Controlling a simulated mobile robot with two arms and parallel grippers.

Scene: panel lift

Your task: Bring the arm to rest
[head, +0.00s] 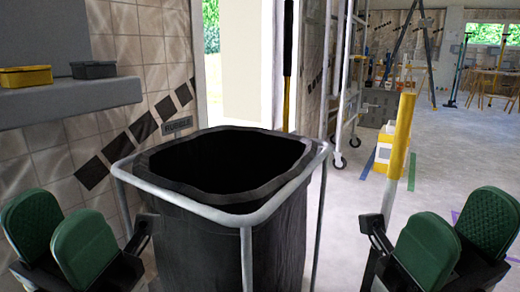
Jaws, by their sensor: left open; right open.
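My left gripper (60,238) is at the lower left, with green pads apart and nothing between them. My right gripper (457,238) is at the lower right, also with its green pads apart and empty. Both grippers flank a black bin bag (228,240) hung in a white metal frame (246,262). The bag's mouth is open and its inside is dark. Parts of my arms are cut off by the lower picture edge.
A grey ledge (70,100) on the left holds a yellow box (25,78) and a dark box (93,70). A yellow-and-white post (401,135) stands at right, behind my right gripper. A wheeled scaffold (345,90) stands further back. Pale floor (450,150) is open at right.

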